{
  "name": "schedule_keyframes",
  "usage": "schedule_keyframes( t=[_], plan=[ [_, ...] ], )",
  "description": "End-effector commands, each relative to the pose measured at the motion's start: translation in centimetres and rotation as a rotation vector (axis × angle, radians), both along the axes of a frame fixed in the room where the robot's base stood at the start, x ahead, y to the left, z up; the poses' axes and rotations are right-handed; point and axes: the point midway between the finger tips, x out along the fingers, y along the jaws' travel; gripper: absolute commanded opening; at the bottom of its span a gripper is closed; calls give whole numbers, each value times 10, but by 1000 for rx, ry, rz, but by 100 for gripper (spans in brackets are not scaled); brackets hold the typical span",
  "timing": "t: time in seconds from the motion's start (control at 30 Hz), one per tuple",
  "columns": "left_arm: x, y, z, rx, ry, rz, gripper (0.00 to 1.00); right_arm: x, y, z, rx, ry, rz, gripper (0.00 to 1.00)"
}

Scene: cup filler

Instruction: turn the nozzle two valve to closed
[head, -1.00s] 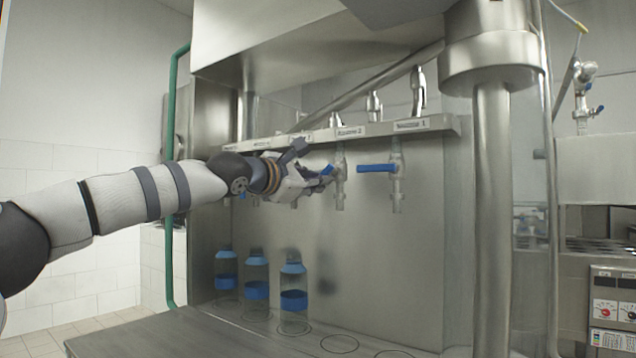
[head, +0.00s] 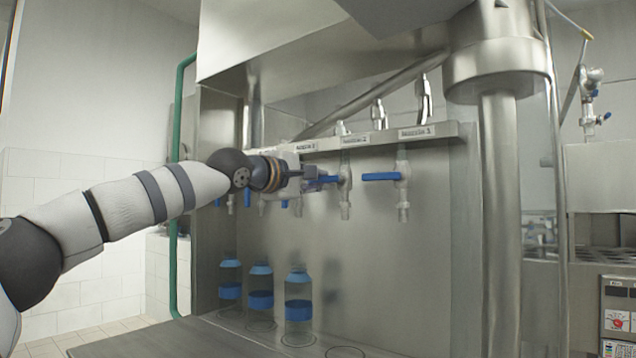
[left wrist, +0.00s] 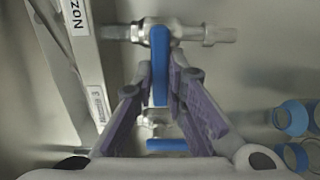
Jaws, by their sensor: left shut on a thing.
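The nozzle two valve (head: 345,182) hangs under the labelled rail, second from the right. Its blue handle (head: 328,179) points left, about level, toward my gripper. My left gripper (head: 312,182) reaches in from the left and is shut on this handle. In the left wrist view the blue handle (left wrist: 159,66) stands between the two fingers (left wrist: 160,88), with the metal valve body (left wrist: 190,33) behind it. The fingers hide part of the handle in the head view. My right gripper is not in view.
The nozzle one valve (head: 402,185) is to the right, its blue handle (head: 381,177) level. Other valves with blue handles hang to the left, partly behind my gripper. Several blue-capped bottles (head: 298,290) stand below. A thick steel column (head: 500,220) rises at the right.

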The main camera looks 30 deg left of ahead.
Motion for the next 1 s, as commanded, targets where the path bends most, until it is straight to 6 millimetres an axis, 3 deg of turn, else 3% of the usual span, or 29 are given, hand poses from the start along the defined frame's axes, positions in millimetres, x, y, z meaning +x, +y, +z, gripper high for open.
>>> schedule_keyframes(
  t=[0.6,0.63,0.7,1.0],
  plan=[
    [0,0,2,42,-7,1,0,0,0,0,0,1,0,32],
    [0,0,2,42,-7,1,14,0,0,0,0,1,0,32],
    [0,0,2,41,-7,1,30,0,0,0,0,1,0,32],
    [-1,0,1,39,-7,0,32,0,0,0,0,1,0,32]
  ],
)
